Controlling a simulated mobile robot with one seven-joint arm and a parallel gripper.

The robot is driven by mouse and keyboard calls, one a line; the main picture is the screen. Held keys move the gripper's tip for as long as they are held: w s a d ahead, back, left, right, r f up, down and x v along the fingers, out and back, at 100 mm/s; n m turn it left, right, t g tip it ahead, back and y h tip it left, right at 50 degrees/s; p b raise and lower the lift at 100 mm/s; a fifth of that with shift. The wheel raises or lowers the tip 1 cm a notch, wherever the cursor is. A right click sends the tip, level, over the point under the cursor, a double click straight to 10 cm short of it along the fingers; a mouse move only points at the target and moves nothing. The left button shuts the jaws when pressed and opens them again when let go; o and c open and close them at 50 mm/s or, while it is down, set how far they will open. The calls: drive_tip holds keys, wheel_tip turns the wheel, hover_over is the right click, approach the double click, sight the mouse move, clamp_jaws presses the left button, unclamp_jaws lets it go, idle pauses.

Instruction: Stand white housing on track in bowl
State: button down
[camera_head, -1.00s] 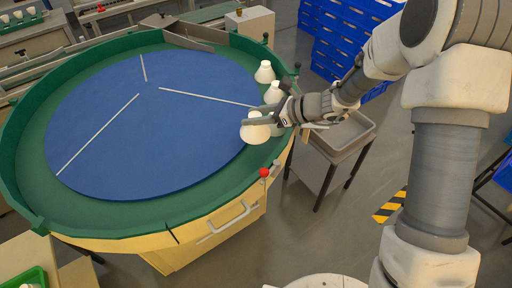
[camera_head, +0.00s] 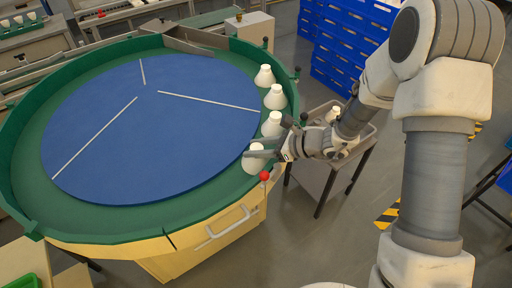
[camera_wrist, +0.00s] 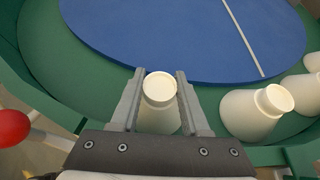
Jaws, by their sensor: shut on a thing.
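The bowl (camera_head: 18,165) is a large round one with a green wall, a green track (camera_head: 75,205) and a blue disc (camera_head: 110,140) inside it. My gripper (camera_head: 262,155) is shut on a white housing (camera_head: 256,162) at the near right of the track. In the wrist view this housing (camera_wrist: 159,88) sits between the two fingers, narrow neck toward the camera. It looks upright and at or close to the track; I cannot tell whether it touches. Three more white housings (camera_head: 271,126) (camera_head: 275,99) (camera_head: 264,77) stand upright in a row along the track beyond it.
A red knob (camera_head: 264,175) stands at the bowl's near rim, close to my gripper; it also shows in the wrist view (camera_wrist: 12,128). A grey tray table (camera_head: 330,172) is right of the bowl, partly behind my arm. Blue crates (camera_head: 345,45) are stacked behind.

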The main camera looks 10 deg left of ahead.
drive_tip(key=shift+c, duration=1.9)
unclamp_jaws()
drive_tip(key=shift+d+r+p, duration=0.1)
drive_tip(key=shift+r+p, duration=0.1)
drive_tip(key=shift+p, duration=0.1)
drive_tip(key=p+v, duration=0.2)
drive_tip(key=v, duration=1)
drive_tip(key=s+d+r+n+g+h, duration=0.1)
drive_tip(key=s+d+r+n+h, duration=0.35)
drive_tip(key=s+r+n, duration=0.6)
drive_tip(key=s+d+r+n+t+h, duration=0.2)
drive_tip(key=s+d+r+n+h, duration=0.1)
drive_tip(key=d, duration=0.3)
drive_tip(key=s+d+r+n+t+h, duration=0.2)
drive_tip(key=s+d+r+n+h, duration=0.2)
drive_tip(key=d+r+n, duration=0.1)
drive_tip(key=shift+s+d+n+t+h, duration=0.2)
drive_tip(key=shift+d+n+t+h, duration=0.2)
drive_tip(key=shift+d+n, duration=0.25)
